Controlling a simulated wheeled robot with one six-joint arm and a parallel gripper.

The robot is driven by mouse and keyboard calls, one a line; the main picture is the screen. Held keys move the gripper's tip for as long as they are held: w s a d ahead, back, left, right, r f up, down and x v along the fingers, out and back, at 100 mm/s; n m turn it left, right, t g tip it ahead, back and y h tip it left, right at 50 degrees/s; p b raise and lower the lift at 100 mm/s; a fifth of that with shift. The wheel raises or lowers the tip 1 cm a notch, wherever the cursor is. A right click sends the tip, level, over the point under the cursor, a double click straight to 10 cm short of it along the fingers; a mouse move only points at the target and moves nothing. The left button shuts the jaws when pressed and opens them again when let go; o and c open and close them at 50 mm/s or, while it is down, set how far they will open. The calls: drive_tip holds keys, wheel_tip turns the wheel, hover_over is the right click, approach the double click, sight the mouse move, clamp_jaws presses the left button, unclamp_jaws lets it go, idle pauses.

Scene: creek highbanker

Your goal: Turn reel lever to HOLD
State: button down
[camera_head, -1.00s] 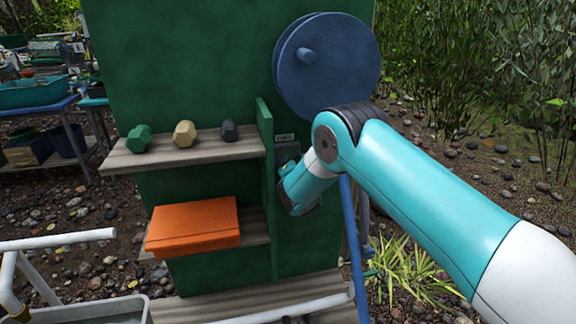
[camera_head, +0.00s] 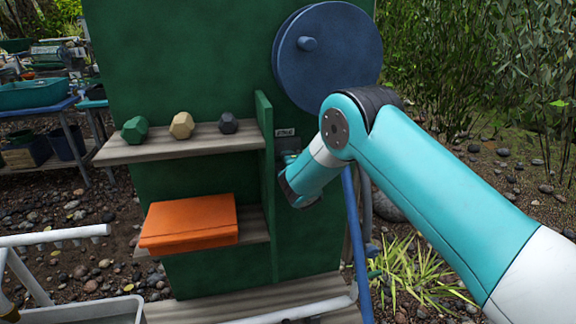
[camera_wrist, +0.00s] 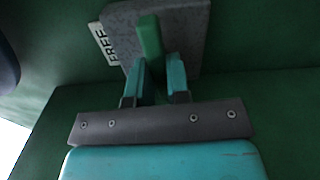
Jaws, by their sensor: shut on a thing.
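The reel lever (camera_wrist: 149,37) is a green bar on a grey plate (camera_wrist: 190,22) fixed to the green panel, seen in the wrist view. A white label (camera_wrist: 104,43) reading FREE is beside the plate on the left. My gripper (camera_wrist: 159,66) is shut on the lever, with a teal finger on each side of it. In the head view my wrist is at the panel below a small label (camera_head: 285,132), and the lever and fingertips are hidden there. The blue reel (camera_head: 326,55) with its knob is above my arm on the panel.
A green upright divider (camera_head: 264,175) stands just left of my wrist. A shelf (camera_head: 190,143) left of it holds a green, a tan and a dark faceted piece. An orange box (camera_head: 189,220) lies on a lower shelf. A blue post (camera_head: 357,245) stands below my arm.

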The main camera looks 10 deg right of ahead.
drive_tip(key=shift+m, duration=0.5)
drive_tip(key=c, duration=1.1)
unclamp_jaws()
drive_tip(key=shift+s+b, duration=4.5)
drive_tip(key=shift+s, duration=4.25)
